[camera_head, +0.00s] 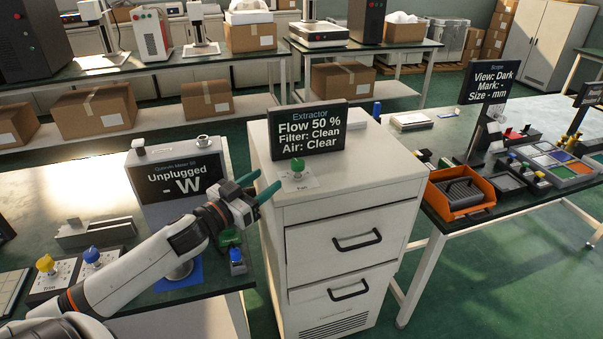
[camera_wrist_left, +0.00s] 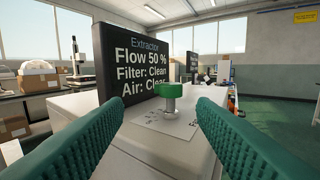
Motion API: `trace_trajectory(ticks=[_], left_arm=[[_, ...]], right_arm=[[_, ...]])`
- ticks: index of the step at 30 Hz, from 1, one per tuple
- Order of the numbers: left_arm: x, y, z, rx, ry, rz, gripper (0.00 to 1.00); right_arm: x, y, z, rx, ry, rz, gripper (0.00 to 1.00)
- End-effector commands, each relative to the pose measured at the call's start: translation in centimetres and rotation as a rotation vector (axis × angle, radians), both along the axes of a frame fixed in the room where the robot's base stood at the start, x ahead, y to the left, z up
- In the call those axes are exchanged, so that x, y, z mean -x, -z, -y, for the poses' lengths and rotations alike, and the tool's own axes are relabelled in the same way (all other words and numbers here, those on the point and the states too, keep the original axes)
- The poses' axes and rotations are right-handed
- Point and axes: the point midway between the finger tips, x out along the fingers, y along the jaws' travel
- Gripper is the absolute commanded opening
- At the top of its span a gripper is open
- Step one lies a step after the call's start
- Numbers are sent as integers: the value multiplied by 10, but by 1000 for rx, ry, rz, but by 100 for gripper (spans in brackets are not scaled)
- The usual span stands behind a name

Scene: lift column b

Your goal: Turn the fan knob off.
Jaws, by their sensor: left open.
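The fan knob (camera_head: 297,166) is a green-topped knob on a light post, standing on a white label plate on top of the white extractor cabinet (camera_head: 345,215). Behind it the black extractor display (camera_head: 310,130) reads "Flow 50 %, Filter: Clean, Air: Clear". My left gripper (camera_head: 269,187) is open and empty, just left of the knob and apart from it. In the left wrist view the knob (camera_wrist_left: 170,100) stands ahead, between the two green fingers (camera_wrist_left: 161,135) and beyond their tips. My right gripper is not in view.
The quanta meter display (camera_head: 178,178) stands left of the cabinet on a green-topped bench. An orange tray (camera_head: 457,193) is on the right bench. The cabinet top around the knob is mostly clear.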

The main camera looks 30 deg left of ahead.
Motion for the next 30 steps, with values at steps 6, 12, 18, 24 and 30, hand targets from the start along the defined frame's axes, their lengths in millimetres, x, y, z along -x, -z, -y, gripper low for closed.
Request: trace_trajectory(ticks=[6,12,18,24,30], left_arm=[[-2,4,6,7,89,-51,52],[-10,2,9,13,96,-53,52],[-30,1,13,9,94,-51,52],[-53,0,18,13,94,-50,52],[-76,0,23,12,92,-51,52]], right_arm=[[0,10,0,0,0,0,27],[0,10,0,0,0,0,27],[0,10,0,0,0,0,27],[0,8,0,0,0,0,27],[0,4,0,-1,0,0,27]])
